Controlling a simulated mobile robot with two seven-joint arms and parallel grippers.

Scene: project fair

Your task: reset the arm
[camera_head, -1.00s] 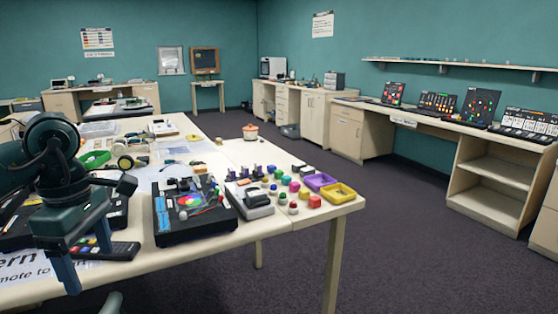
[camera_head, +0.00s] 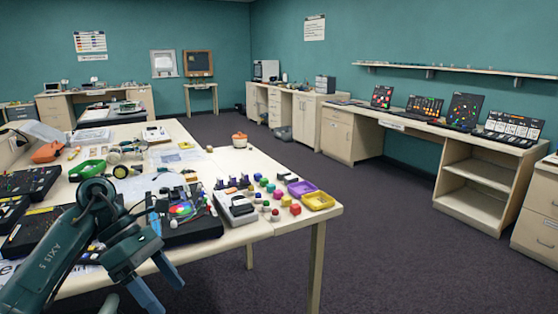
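My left arm comes in from the lower left, dark teal, with "AXIS 5" lettered on a link. My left gripper (camera_head: 168,294) hangs in front of the table's near edge. Its two blue fingers stand apart with nothing visible between them. Behind it on the table (camera_head: 258,228) is a black board with a colour wheel (camera_head: 180,211), partly hidden by the arm. My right gripper is not in view.
Near the table's right end are a white-and-black device (camera_head: 236,207), small coloured blocks, a purple tray (camera_head: 301,188) and a yellow tray (camera_head: 318,201). A green ring-shaped item (camera_head: 88,170) and black cases (camera_head: 30,183) lie left. Open carpet (camera_head: 400,250) lies to the right.

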